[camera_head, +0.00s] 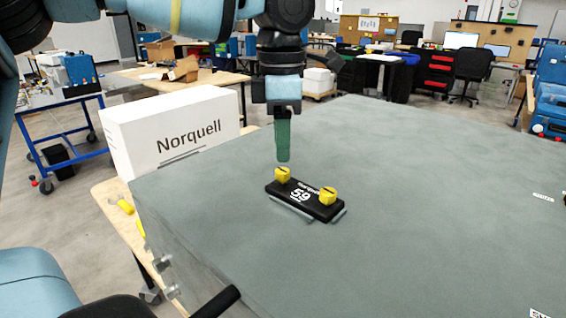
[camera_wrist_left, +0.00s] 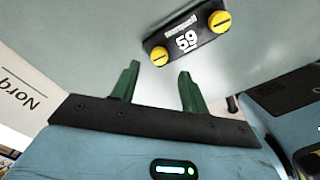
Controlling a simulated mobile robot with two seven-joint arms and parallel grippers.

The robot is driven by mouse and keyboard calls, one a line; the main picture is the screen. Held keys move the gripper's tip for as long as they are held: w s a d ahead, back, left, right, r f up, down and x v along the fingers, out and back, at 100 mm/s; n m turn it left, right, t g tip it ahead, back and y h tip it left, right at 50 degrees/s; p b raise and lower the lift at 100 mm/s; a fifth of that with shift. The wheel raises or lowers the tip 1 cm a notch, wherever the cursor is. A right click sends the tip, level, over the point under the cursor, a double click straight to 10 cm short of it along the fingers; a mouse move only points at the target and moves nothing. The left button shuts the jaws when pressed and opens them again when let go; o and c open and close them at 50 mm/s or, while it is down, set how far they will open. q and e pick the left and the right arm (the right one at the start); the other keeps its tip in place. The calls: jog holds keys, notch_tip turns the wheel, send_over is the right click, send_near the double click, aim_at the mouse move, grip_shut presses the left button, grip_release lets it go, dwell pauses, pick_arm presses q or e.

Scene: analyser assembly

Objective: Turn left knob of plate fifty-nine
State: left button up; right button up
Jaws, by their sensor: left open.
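Plate fifty-nine (camera_head: 314,205) is a black plate with a white "59", lying on the grey-green top of a large case. Its yellow left knob (camera_head: 282,174) and yellow right knob (camera_head: 328,195) each have a dark slot. My left gripper (camera_head: 283,160) points down just above the left knob, its green fingers lined up in this view. In the left wrist view the two green fingers (camera_wrist_left: 158,67) are apart and empty. The left knob (camera_wrist_left: 159,56) shows just beyond the gap between their tips; contact cannot be told. My right gripper is not in view.
A white "Norquell" box (camera_head: 170,130) stands at the left edge of the grey-green surface (camera_head: 430,200). The surface right of the plate is clear apart from small labels. A blue trolley (camera_head: 65,120), tables and chairs stand farther back.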

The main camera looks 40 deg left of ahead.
aim_at(282, 170)
pick_arm(q)
notch_tip(282, 170, down, 4)
jog(key=shift+r, duration=0.1)
jog(key=shift+w+f, duration=0.1)
jog(key=shift+f, duration=0.6)
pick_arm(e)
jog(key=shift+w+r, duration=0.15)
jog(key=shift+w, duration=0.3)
pick_arm(q)
jog(key=shift+c, duration=0.5)
grip_shut()
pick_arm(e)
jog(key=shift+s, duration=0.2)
pick_arm(q)
jog(key=shift+m, duration=0.3)
